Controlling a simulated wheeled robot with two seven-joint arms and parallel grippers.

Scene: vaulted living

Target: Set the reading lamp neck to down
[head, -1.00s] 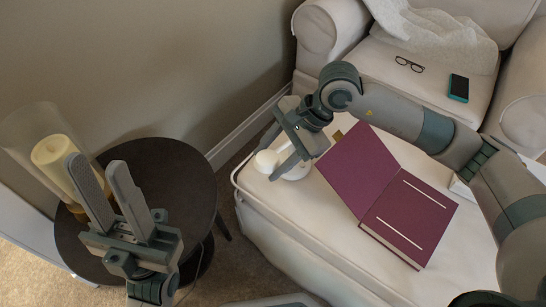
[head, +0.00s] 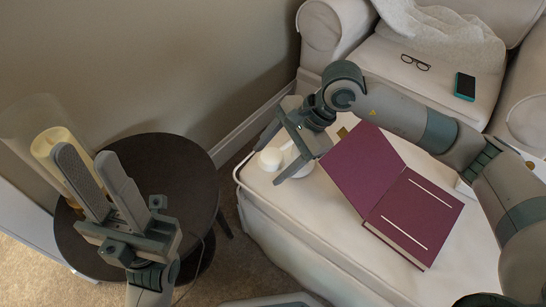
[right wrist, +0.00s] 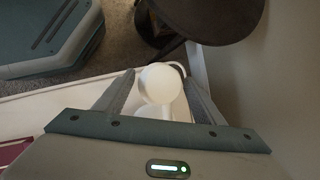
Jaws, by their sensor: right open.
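The reading lamp is white and small. Its round head (head: 269,159) shows at the left edge of the cream ottoman in the head view, partly hidden by my right gripper (head: 271,163). In the right wrist view the round lamp head (right wrist: 161,84) sits between the two fingers of my right gripper (right wrist: 160,80), which are open on either side of it. I see a gap to the fingers there, and cannot tell the neck's angle. A white part of the lamp lies below the head. My left gripper (head: 85,155) is raised over the side table, empty, its fingers slightly apart.
A dark round side table (head: 185,165) stands at left with a candle in a glass holder (head: 50,140). An open purple book (head: 410,215) lies on the ottoman (head: 290,225) right of the lamp. Glasses (head: 416,62) and a phone (head: 464,86) lie on the armchair.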

